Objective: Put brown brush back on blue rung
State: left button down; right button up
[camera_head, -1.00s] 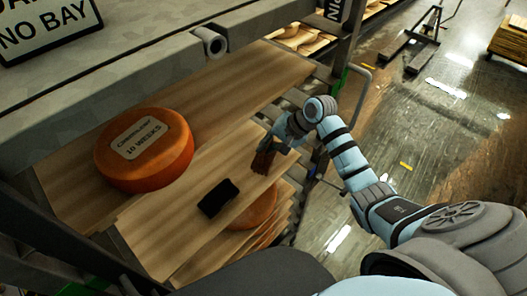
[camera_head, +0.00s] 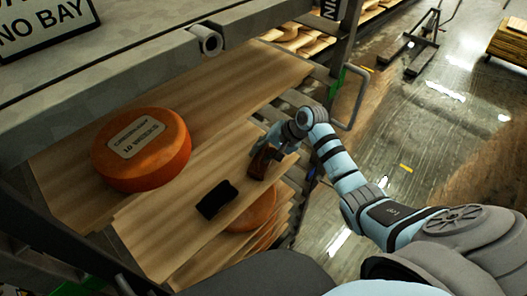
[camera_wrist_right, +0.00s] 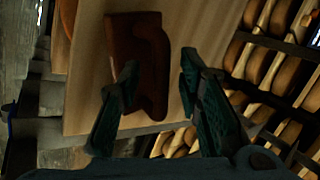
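The brown brush (camera_head: 259,163) is at the right end of the front wooden board (camera_head: 190,225) in the head view. In the right wrist view the brush (camera_wrist_right: 135,60) shows large, its flat brown body over the pale board. My right gripper (camera_head: 268,146) is right at the brush. In the wrist view its two dark fingers (camera_wrist_right: 157,82) are spread apart. One finger overlaps the brush and the other is clear of it, with a gap. Contact with the brush is hard to tell. I cannot clearly make out the blue rung. My left gripper is out of view.
A black block (camera_head: 216,199) lies on the front board. An orange cheese wheel (camera_head: 142,150) sits on the board behind, and another cheese (camera_head: 254,212) shows below the front board. A grey metal beam (camera_head: 130,85) runs above. Open floor lies right.

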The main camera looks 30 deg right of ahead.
jog(key=p+v, duration=0.2)
jog(key=v, duration=1)
